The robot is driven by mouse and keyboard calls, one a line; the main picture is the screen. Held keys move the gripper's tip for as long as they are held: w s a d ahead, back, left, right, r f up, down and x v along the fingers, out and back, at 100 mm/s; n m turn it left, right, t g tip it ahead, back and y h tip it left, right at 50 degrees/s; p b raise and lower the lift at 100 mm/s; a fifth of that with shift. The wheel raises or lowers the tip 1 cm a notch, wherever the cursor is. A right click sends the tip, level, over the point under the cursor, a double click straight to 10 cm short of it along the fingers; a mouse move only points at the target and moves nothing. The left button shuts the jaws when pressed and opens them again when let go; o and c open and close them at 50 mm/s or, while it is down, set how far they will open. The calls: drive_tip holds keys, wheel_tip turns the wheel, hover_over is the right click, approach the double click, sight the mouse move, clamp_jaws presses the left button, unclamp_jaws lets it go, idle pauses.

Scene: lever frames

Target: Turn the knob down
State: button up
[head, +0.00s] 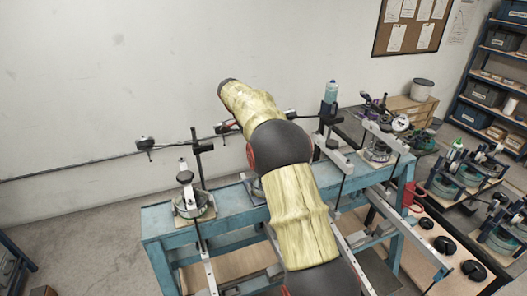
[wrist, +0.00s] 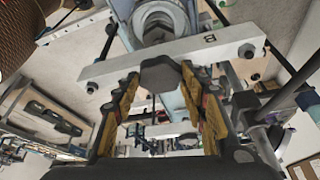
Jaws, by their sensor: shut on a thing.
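In the wrist view a dark grey, faceted knob (wrist: 161,73) sits against a pale metal bar (wrist: 200,46) marked with a letter like B. My gripper (wrist: 160,84) has its two yellow-and-black fingers on either side of the knob, shut on it. The fingertips reach up to the bar's near edge. A round metal part (wrist: 160,20) shows beyond the bar. In the head view my arm covers the middle of the scene, and the gripper and the knob cannot be made out there.
A blue workbench (head: 160,226) carries several lever frames with posts and rails. A post with a round-based device (head: 187,203) stands at its left. Shelving (head: 490,85) and more equipment stand at the right.

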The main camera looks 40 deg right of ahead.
drive_tip(key=m+p, duration=0.1)
drive_tip(key=m, duration=0.2)
drive_tip(key=m+g+y+p, duration=0.1)
drive_tip(key=m+p, duration=0.1)
drive_tip(key=shift+w+d+m+g+y+p, duration=0.2)
drive_tip(key=shift+m+g+y+p, duration=0.1)
drive_tip(key=shift+m, duration=0.1)
idle(0.4)
drive_tip(key=o, duration=1.1)
drive_tip(key=shift+o, duration=0.4)
drive_tip(key=v, duration=1.2)
